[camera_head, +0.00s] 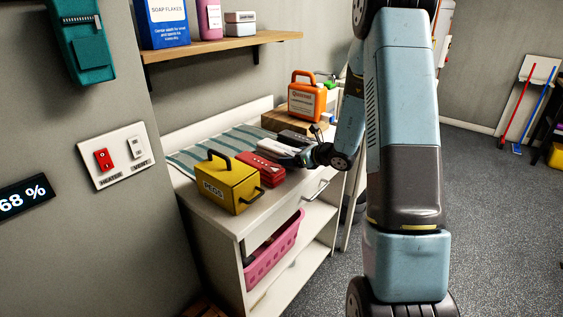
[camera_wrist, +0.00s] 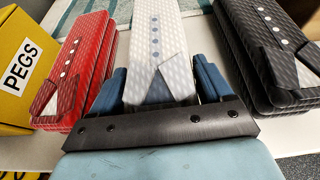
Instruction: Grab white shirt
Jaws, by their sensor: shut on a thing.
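The white shirt (camera_head: 273,147) is a folded, patterned bundle with a collar and blue buttons, on the white counter between a red shirt (camera_head: 259,171) and a black shirt (camera_head: 297,138). In the wrist view the white shirt (camera_wrist: 155,38) runs up the middle, its collar end toward me. My gripper (camera_wrist: 160,84) has one blue finger on each side of this collar end and is shut on it. In the head view my gripper (camera_head: 301,157) reaches in from the right at the counter's front edge. Whether the shirt is lifted clear of the counter I cannot tell.
A yellow PEGS box (camera_head: 228,188) stands left of the red shirt. A striped cloth (camera_head: 215,146) lies behind the shirts. A shelf (camera_head: 225,45) hangs above; a pink basket (camera_head: 275,250) sits below.

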